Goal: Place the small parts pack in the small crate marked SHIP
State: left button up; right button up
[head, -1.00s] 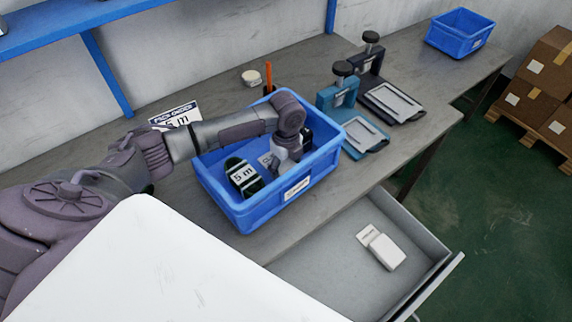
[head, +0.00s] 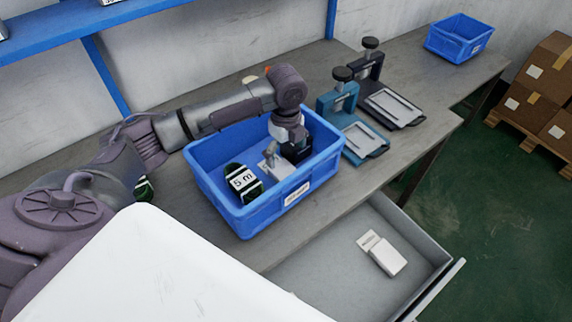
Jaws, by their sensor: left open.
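A white pack with a small flap or tag (head: 386,256) lies in the open drawer; it looks like a small parts pack, but I cannot read it. A large blue crate (head: 247,222) stands on the bench with a white label on its front, too small to read. A smaller blue crate (head: 455,50) stands at the far right of the bench, its label also unreadable. My left gripper (head: 279,158) is open, pointing down inside the large crate above a pale flat item (head: 283,170), partly hidden by it. My right gripper is not in view.
A dark coil with a "5 m" label (head: 242,181) lies in the large crate. A teal press (head: 340,100) and a dark press (head: 372,70) stand right of it. The open drawer (head: 330,290) juts out in front. Cartons (head: 535,95) sit on a pallet at right.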

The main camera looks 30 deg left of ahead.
pick_arm(q)
notch_tip(320, 180, up, 4)
jog(key=shift+r, duration=0.1)
dwell(0.6)
